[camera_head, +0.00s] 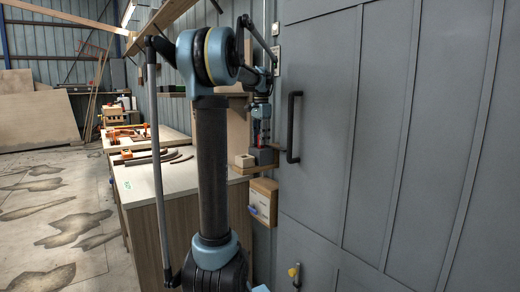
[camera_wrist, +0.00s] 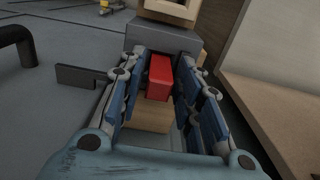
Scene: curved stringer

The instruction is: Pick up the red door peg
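The red door peg (camera_wrist: 160,78) is a small red block in the wrist view, standing between the two blue-padded fingers of my gripper (camera_wrist: 162,62). My gripper is open, with a narrow gap showing on each side of the peg. In the head view my gripper (camera_head: 261,108) hangs over a small wooden shelf by the grey door, and a sliver of the red peg (camera_head: 257,126) shows beneath it. The peg's lower end is hidden, so I cannot tell exactly how it is seated.
A grey block (camera_head: 263,156) and a pale wooden block (camera_head: 245,160) sit on the shelf (camera_head: 268,168). The door's black handle (camera_head: 293,127) is close on the right; it also shows in the wrist view (camera_wrist: 20,42). A white-topped bench (camera_head: 160,181) stands left.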

